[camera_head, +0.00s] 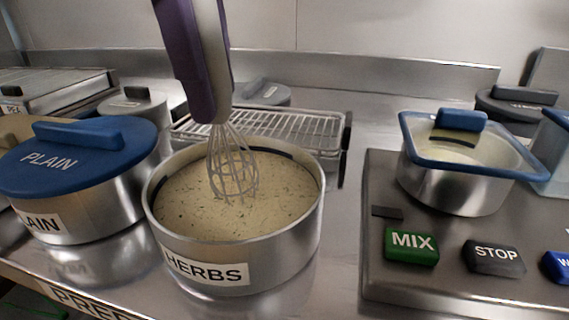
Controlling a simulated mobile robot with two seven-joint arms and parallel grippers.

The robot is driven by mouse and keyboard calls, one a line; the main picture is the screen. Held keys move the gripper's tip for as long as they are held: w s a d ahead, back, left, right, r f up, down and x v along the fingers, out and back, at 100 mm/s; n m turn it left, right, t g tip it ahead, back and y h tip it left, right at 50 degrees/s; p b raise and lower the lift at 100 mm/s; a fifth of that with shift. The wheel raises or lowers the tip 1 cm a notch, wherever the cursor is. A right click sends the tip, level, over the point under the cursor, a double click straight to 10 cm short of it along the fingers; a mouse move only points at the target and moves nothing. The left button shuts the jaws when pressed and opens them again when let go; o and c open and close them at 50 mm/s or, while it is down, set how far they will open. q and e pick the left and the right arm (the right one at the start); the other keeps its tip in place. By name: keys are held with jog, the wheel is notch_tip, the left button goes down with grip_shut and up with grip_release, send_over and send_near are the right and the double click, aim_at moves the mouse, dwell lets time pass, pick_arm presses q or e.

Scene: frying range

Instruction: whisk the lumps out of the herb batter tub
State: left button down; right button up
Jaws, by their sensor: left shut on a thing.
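The herb batter tub (300,235) is a round steel pot labelled HERBS, standing open at the front middle of the counter. It holds beige batter (185,200) with dark specks; I cannot tell lumps from herb bits. A wire whisk (232,165) stands upright, slightly tilted, its wire end down in the tub at the batter surface. How deep the tips sit is unclear. My left gripper (208,105), purple and grey, is above the tub and shut on the whisk, hiding most of its handle. My right gripper is out of view.
A tub with a blue PLAIN lid (75,155) stands close on the left. A wire rack (285,125) lies behind the herb tub. At right, a panel with MIX (411,245) and STOP (494,257) buttons carries a blue-rimmed lidded pot (455,185). Bare counter lies between tub and panel.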

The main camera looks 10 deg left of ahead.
pick_arm(q)
jog(key=shift+r+p, duration=1.6)
jog(key=shift+r, duration=1.3)
notch_tip(320, 180, up, 5)
jog(key=p, duration=0.3)
jog(key=shift+p, duration=0.3)
